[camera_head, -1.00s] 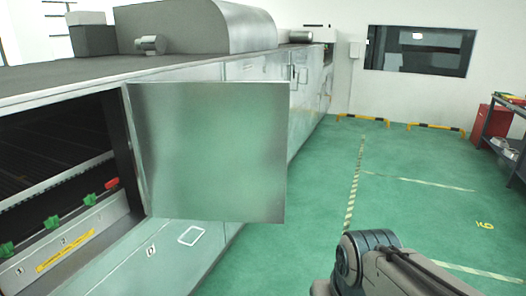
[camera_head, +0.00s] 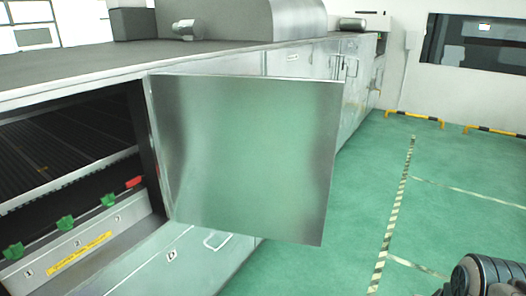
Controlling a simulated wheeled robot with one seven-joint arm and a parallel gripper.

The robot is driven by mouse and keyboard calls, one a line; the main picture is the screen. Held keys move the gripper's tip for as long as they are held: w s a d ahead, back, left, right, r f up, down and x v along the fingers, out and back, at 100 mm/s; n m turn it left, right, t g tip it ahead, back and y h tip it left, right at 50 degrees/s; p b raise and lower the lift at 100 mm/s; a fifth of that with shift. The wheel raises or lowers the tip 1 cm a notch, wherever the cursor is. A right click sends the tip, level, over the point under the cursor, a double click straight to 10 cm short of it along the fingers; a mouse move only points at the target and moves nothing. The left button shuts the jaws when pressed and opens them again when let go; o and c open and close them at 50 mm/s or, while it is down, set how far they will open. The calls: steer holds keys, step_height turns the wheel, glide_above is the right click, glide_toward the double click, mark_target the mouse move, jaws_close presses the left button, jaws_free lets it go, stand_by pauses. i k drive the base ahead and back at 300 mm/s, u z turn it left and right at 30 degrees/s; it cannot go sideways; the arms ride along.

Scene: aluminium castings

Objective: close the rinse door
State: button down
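The rinse door (camera_head: 245,160) is a flat, shiny metal panel in the head view. It stands open, swung out from the right side of a dark opening (camera_head: 60,160) in the long grey machine. Its hinge side is at the left, next to the opening. Part of my arm (camera_head: 487,275) shows at the lower right corner, well apart from the door. My gripper is not in view.
Inside the opening are a rack and a sill with green clips (camera_head: 66,223) and a red one (camera_head: 134,182). A handle (camera_head: 217,241) is on the lower panel. Green floor with a striped line (camera_head: 397,205) is clear at the right. Yellow-black barriers (camera_head: 414,115) stand by the far wall.

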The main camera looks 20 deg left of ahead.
mark_target(254, 156)
steer(key=z, duration=0.05)
steer(key=i, duration=3.15)
steer(key=u, duration=4.15)
